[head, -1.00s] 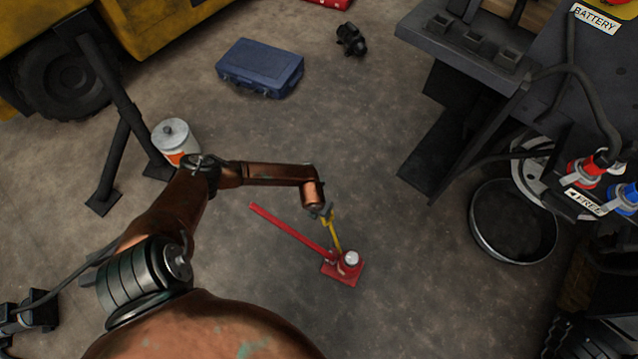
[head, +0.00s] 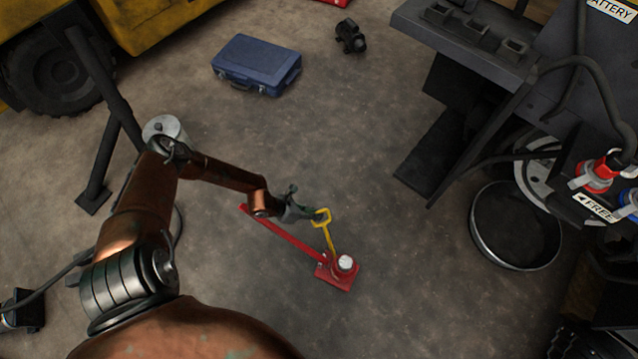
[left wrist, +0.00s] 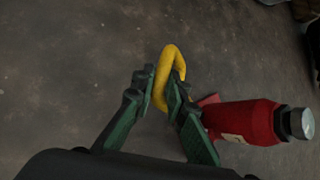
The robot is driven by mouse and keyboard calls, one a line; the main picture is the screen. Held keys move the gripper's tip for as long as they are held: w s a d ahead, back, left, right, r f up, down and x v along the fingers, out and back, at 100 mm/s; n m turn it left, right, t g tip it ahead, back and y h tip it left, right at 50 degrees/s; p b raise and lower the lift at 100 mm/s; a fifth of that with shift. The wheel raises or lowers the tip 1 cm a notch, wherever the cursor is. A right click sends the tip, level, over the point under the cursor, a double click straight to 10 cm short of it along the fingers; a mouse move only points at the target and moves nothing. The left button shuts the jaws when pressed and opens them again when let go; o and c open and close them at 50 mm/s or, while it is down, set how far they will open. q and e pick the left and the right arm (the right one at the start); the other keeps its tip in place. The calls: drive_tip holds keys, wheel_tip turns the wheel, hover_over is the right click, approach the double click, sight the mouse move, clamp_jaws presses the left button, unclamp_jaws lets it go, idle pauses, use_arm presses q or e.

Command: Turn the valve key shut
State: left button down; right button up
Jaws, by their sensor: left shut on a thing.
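The yellow valve key (head: 330,236) has a loop handle at its upper end, and its rod runs down to the base of the red bottle jack (head: 342,270). My left gripper (head: 316,216) is shut on the loop of the key. In the left wrist view, the green fingers (left wrist: 160,98) sit on both sides of the yellow loop (left wrist: 171,62). The red jack body (left wrist: 245,121) with its silver top lies just right of the fingers there. The key's lower end is hidden in that view. My right gripper is not in view.
A long red handle bar (head: 285,235) runs from the jack to the upper left, beneath my left arm. A round pan (head: 476,232) and the dark forklift frame stand to the right. A blue case (head: 257,65) lies farther back. Floor around the jack is mostly clear.

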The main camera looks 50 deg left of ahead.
use_arm(q)
drive_tip(key=shift+s+a+f+m+t+h+b, duration=0.1)
drive_tip(key=shift+s+f+m+t+h+b, duration=0.15)
drive_tip(key=shift+m+h+b, duration=0.2)
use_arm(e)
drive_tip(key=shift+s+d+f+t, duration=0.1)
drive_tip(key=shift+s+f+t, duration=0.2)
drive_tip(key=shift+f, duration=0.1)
use_arm(q)
drive_tip(key=c, duration=2)
unclamp_jaws()
drive_tip(key=shift+f, duration=0.1)
drive_tip(key=shift+o, duration=0.2)
drive_tip(key=shift+w, duration=0.1)
drive_tip(key=shift+r, duration=0.3)
wheel_tip(320, 180, up, 10)
drive_tip(key=shift+f, duration=0.25)
